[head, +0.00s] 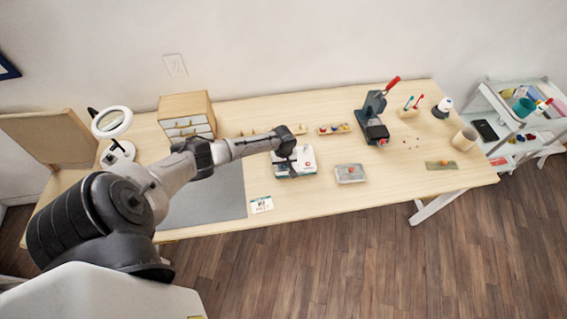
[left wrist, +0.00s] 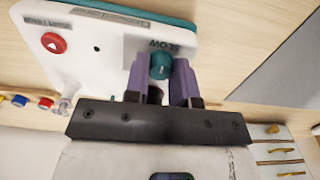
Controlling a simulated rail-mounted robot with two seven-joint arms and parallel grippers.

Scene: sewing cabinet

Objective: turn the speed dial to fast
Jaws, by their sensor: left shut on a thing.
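The speed dial (left wrist: 161,64) is a teal knob with a small white mark on a white panel (left wrist: 90,60) with a teal edge. The word SLOW is printed beside the dial; no FAST label can be made out. My left gripper is shut on the dial, with its two purple fingers (left wrist: 160,80) on either side of it in the left wrist view. In the head view the left gripper (head: 287,154) is over the white machine (head: 307,160) on the table and hides the dial. Where the dial's mark points is hard to tell. My right gripper is not in view.
A red button (left wrist: 53,43) with a white triangle is on the same panel. Near the machine are a grey mat (head: 205,205), a small card (head: 261,204), a metal box (head: 350,174) and a drawer cabinet (head: 187,115). A press (head: 374,115) stands further right.

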